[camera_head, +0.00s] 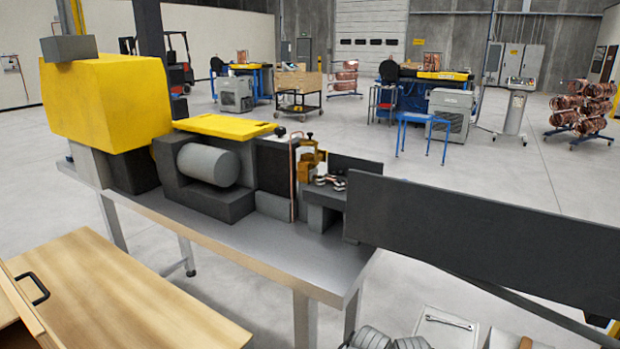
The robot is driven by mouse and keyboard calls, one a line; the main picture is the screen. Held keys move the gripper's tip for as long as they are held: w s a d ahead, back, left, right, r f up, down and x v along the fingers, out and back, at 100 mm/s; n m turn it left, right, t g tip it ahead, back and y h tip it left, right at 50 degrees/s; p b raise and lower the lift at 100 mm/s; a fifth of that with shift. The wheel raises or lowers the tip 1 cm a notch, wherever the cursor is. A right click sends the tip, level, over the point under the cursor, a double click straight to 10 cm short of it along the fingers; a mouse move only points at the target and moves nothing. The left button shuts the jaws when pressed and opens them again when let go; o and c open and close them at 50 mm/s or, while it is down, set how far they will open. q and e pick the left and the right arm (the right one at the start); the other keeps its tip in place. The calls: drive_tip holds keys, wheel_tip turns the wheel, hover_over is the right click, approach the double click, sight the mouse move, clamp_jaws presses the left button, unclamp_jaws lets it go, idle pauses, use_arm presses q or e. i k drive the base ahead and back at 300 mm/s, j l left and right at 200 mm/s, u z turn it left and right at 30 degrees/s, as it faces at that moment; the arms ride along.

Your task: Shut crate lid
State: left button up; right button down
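A pale wooden crate-like piece (120,300) fills the lower left corner, cut off by the frame edge. Its broad top face is flat wood. A narrow wooden panel edge (24,312) slants along its left side, and a black handle (35,288) shows beside that edge. I cannot tell which of these boards is the lid or how far it is open. Neither of my grippers is in view.
A metal bench (240,248) carries a yellow and dark machine (105,100) just behind the wood. A long dark panel (480,240) extends right from it. A tray with a wrench (448,322) and grey coils (370,338) are at the bottom right.

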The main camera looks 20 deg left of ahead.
sight(31, 316)
drive_tip(key=i+l+u, duration=0.1)
drive_tip(key=u, duration=0.35)
drive_tip(key=i+l+u, duration=0.2)
drive_tip(key=u, duration=0.2)
drive_tip(key=i+l+u, duration=0.1)
drive_tip(key=u, duration=0.35)
drive_tip(key=l+u, duration=0.3)
drive_tip(key=u, duration=0.15)
drive_tip(key=i+l+u, duration=0.1)
drive_tip(key=l+u, duration=0.15)
drive_tip(key=u, duration=0.15)
drive_tip(key=l+u, duration=0.25)
drive_tip(key=u, duration=0.2)
drive_tip(key=l+u, duration=0.25)
drive_tip(key=u, duration=0.2)
drive_tip(key=k, duration=0.05)
